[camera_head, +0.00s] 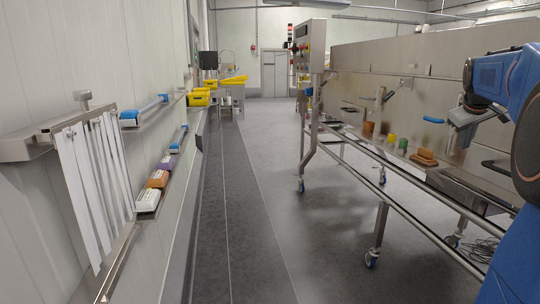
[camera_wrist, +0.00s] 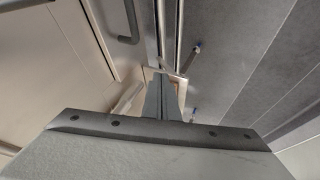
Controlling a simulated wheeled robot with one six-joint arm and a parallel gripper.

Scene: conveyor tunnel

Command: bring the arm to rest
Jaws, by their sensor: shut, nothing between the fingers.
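My gripper (camera_wrist: 161,85) shows in the wrist view, with its two grey fingers together and nothing between them. It points at the steel conveyor frame and the grey floor. In the head view my blue arm is folded at the right edge, beside the steel conveyor line (camera_head: 410,52). The fingertips cannot be made out in the head view.
A wall shelf at left holds brushes and a white block (camera_head: 148,200). Yellow bins (camera_head: 199,97) stand farther back. The aisle floor (camera_head: 265,170) is clear.

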